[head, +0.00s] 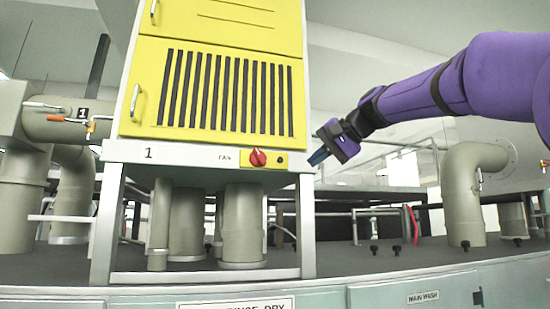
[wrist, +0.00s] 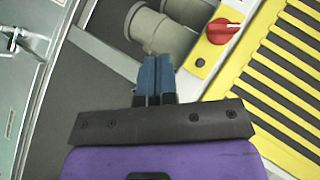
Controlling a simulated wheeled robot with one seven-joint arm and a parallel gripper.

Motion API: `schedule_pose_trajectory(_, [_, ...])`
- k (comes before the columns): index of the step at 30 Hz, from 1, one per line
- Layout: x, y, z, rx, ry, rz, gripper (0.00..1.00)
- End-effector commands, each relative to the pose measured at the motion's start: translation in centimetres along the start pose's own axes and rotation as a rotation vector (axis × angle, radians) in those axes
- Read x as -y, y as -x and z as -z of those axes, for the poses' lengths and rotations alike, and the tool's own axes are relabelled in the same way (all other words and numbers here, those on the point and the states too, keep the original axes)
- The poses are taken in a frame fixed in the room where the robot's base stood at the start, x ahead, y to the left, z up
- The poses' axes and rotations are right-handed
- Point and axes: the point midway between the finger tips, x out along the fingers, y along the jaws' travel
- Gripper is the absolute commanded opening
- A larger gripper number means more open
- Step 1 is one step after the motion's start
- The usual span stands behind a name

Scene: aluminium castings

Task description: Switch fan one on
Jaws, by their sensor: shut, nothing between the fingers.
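The fan one unit is a tall cabinet with a yellow louvred front (head: 225,90), marked "1" on its white lower strip. A red rotary knob (head: 258,157) sits on a small yellow plate beside the word "FAN", with a dark round button or lamp to its right. In the wrist view the knob (wrist: 222,30) is at the upper right, with a white mark on it. My gripper (head: 318,157) is just right of the cabinet's lower right corner, apart from the knob. In the wrist view its blue fingers (wrist: 155,75) are together and empty.
Thick grey pipes (head: 242,225) stand under the cabinet between metal legs. A pipe with an orange-handled valve (head: 70,119) is at the left. Another bent pipe (head: 470,185) stands at the right. Thin rails run behind my gripper. The space in front of the knob looks clear.

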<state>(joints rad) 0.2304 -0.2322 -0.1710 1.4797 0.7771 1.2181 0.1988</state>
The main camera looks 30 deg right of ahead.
Motion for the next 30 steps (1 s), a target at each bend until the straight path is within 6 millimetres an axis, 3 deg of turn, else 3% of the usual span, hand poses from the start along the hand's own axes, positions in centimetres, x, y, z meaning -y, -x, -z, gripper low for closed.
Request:
schedule_pose_trajectory(3, [2.2, 1.2, 3.2, -0.025, -0.025, 0.066, 0.00])
schedule_pose_trajectory(9, [4.5, 2.6, 6.0, -0.044, -0.043, 0.138, 0.00])
schedule_pose_trajectory(23, [5.1, 2.9, 6.6, -0.046, -0.046, 0.158, 0.00])
schedule_pose_trajectory(30, [5.4, 1.1, 6.6, -0.042, -0.046, 0.158, 0.00])
